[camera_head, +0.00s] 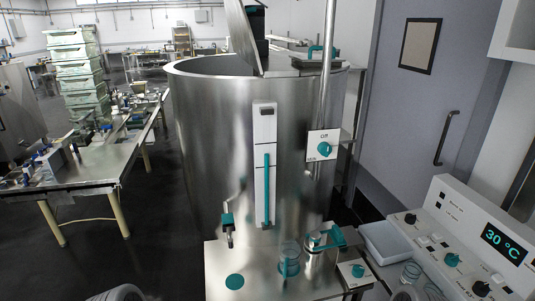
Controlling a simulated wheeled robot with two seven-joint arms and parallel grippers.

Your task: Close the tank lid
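The large steel tank (215,140) stands in the middle of the view with its round rim facing up. The left part of the opening shows uncovered. On the right of the tank top, a flat section with a teal handle (318,52) lies level. Neither gripper shows; only rounded grey parts, seemingly of my own arms, show at the bottom edge, well below and apart from the lid. The lid's far side is hidden.
A vertical steel pipe (327,85) rises at the tank's right front, beside a teal-knob switch box (323,146). A control panel (470,240) reading 30 °C is right; a cluttered table (95,170) is left.

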